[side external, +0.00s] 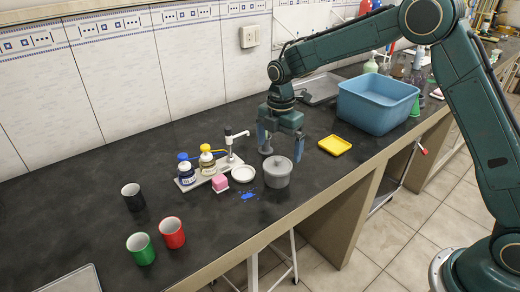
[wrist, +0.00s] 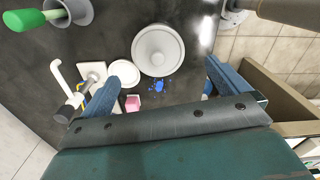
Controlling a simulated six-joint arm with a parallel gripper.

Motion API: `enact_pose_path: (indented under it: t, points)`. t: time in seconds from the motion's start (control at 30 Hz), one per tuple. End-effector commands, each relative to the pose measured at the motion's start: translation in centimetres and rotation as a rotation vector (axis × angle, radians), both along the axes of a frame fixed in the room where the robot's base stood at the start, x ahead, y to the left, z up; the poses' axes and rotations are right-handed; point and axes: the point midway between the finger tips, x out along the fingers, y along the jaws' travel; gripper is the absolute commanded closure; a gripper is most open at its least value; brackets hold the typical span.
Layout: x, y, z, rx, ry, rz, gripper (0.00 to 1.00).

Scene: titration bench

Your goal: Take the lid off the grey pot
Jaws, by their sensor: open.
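The grey pot (side external: 277,176) stands on the dark bench, left of the yellow tray. Its lid (side external: 278,163) sits on top of it. In the wrist view the lid (wrist: 158,50) shows from above as a pale round disc with a knob at its middle. My gripper (side external: 282,151) is open and empty, pointing down just behind and above the pot in the side view. In the wrist view its blue fingers (wrist: 160,88) are spread wide, with the lid beyond the gap between them. The fingers do not visibly touch the lid.
A white dish (side external: 243,173), a pink block (side external: 220,183) and a titration stand (side external: 230,159) with bottles are left of the pot. A yellow tray (side external: 335,145) and blue tub (side external: 345,105) are to the right. Black, red (side external: 172,232) and green mugs stand front left.

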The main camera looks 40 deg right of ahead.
Motion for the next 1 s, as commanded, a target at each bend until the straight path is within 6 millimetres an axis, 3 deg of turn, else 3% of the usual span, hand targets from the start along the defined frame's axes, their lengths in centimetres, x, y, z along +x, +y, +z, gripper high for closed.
enact_pose_path:
  t: [0.5, 1.0]
  points:
    - [0.2, 0.1, -4.6, 0.0, 0.003, 0.0, 0.0]
    - [0.2, 0.1, -5.1, 0.001, 0.0, -0.001, 0.0]
